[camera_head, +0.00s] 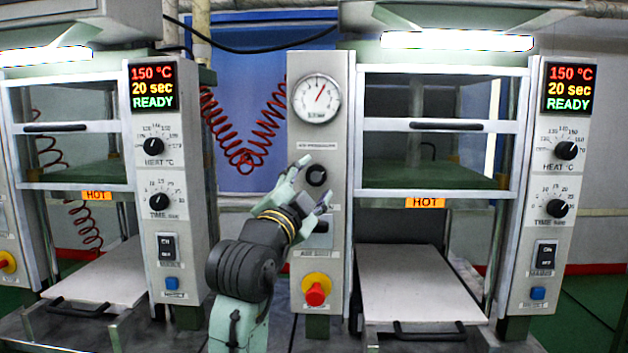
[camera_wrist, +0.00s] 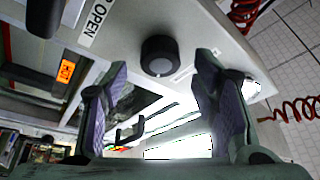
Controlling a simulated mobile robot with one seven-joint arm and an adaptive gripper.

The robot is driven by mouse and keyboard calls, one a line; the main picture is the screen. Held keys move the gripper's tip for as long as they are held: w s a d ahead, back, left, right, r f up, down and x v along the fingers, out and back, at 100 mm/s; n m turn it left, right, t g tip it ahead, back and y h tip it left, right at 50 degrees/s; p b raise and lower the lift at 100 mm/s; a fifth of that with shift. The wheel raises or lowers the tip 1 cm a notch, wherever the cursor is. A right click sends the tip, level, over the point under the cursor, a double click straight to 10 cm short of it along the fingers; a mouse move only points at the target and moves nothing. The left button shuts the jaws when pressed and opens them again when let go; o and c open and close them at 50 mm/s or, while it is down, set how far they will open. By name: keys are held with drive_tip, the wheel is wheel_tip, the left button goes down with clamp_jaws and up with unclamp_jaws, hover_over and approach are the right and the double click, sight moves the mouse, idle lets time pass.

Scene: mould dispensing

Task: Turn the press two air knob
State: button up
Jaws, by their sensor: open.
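The black round air knob (camera_head: 316,175) sits on the grey panel (camera_head: 341,100) between the two presses, below a pressure gauge (camera_head: 317,97). My gripper (camera_head: 311,184) is in front of this panel, its fingers spread to either side of the knob. In the wrist view the knob (camera_wrist: 159,55) shows between and just past the open fingertips (camera_wrist: 163,66). The fingers look apart from the knob, with nothing held. An "OPEN" label (camera_wrist: 98,20) is beside it. My wrist hides part of the panel below the knob.
A red emergency button (camera_head: 316,290) on a yellow base sits low on the panel. The right press (camera_head: 437,199) carries a HOT label and a display reading 150 °C, 20 sec, READY. Red coiled hoses (camera_head: 242,150) hang left of the panel.

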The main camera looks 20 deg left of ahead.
drive_tip(key=v, duration=1)
